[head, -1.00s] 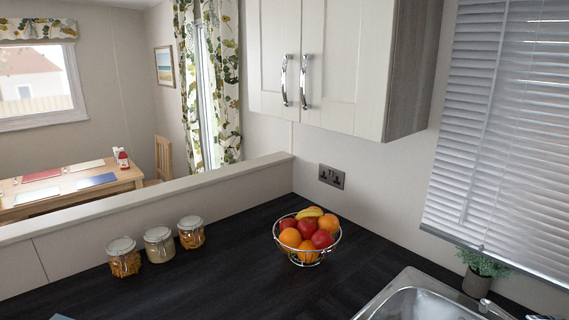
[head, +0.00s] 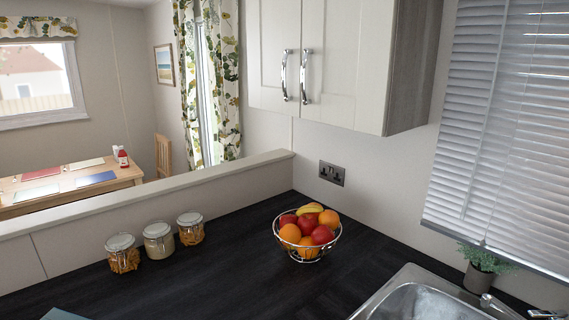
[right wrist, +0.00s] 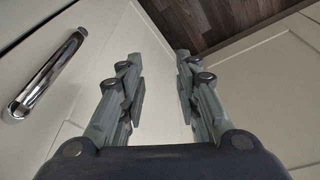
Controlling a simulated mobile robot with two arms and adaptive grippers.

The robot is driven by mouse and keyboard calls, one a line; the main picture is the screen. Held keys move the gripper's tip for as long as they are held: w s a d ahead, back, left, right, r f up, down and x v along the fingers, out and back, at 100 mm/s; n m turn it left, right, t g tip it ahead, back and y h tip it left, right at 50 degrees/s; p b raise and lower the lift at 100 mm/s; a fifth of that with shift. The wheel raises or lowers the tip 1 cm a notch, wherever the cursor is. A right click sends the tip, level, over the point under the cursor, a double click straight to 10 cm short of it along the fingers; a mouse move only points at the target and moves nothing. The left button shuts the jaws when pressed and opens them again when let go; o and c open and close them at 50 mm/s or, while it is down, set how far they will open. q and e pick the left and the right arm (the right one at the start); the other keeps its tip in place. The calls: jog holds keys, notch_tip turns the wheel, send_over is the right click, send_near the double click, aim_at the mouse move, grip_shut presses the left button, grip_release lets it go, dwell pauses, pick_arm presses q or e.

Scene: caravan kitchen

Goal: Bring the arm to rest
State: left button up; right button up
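My right gripper (right wrist: 160,85) shows in the right wrist view. Its two fingers are apart with nothing between them. It is in front of pale cabinet fronts (right wrist: 130,50), and no contact with them can be seen. Neither gripper shows in the head view, and my left gripper is in no frame.
A chrome handle (right wrist: 48,75) is left of the right gripper, and dark wood floor (right wrist: 225,20) lies beyond. The dark worktop (head: 210,270) holds a fruit bowl (head: 307,233), several jars (head: 158,242) and a sink (head: 425,295). Wall cupboards (head: 330,60) hang above.

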jog(key=s+f+g+b, duration=0.1)
jog(key=s+f, duration=0.2)
jog(key=f, duration=0.7)
jog(key=s+f+b, duration=0.1)
jog(key=s+f, duration=0.3)
jog(key=f, duration=0.6)
jog(key=s+d+f+b, duration=0.2)
jog(key=s+d+f, duration=0.1)
jog(key=s+f, duration=0.9)
jog(key=shift+s+d+g, duration=0.2)
jog(key=shift+s+g, duration=0.2)
jog(key=shift+s, duration=0.05)
jog(key=shift+n, duration=0.3)
